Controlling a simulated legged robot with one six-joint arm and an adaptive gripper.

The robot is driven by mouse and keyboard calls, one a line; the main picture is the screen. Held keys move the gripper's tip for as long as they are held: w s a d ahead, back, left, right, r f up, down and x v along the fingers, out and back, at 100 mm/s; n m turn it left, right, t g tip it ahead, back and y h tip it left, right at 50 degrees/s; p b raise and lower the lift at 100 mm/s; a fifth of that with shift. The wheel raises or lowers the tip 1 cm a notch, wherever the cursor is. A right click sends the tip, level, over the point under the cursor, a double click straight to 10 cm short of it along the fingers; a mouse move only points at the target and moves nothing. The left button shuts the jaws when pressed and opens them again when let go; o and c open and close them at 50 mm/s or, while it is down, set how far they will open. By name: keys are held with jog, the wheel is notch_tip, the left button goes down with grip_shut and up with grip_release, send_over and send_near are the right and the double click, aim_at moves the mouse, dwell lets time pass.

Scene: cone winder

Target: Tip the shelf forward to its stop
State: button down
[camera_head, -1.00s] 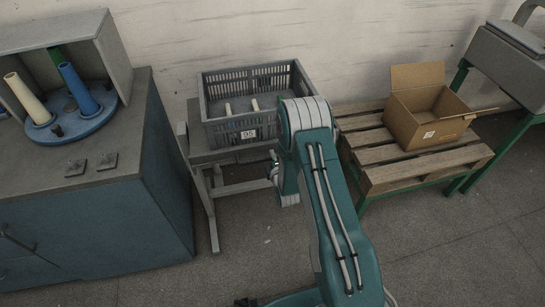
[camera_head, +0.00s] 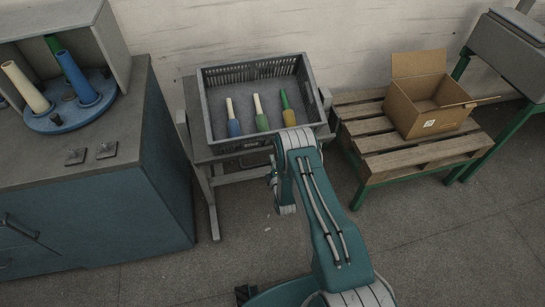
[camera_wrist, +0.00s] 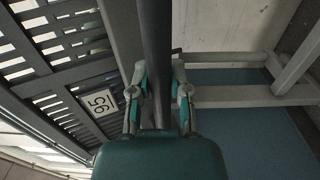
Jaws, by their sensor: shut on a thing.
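The grey shelf (camera_head: 194,128) is part of a stand against the wall. It leans forward, and the dark grey slatted crate (camera_head: 204,108) on it leans with it. Three cone tubes lie in the crate: blue-and-white (camera_head: 233,119), green-and-white (camera_head: 260,114) and yellow-and-green (camera_head: 287,110). In the wrist view my gripper (camera_wrist: 160,82) is shut on a dark bar (camera_wrist: 156,35), beside the crate's wall with its "95" label (camera_wrist: 99,103).
A blue-grey cabinet (camera_head: 90,215) with a round blue tube holder (camera_head: 70,113) stands at left. A wooden pallet bench (camera_head: 400,150) with an open cardboard box (camera_head: 428,110) stands at right. The floor (camera_head: 450,240) at front right is clear.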

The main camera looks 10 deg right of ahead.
jog(key=shift+s+a+f, duration=0.1)
jog(key=shift+s+f, duration=0.05)
jog(key=shift+f, duration=0.15)
jog(key=c, duration=0.6)
grip_release()
jog(key=shift+f, duration=0.15)
jog(key=s, duration=1.1)
jog(key=shift+s, duration=0.4)
jog(key=shift+s, duration=0.1)
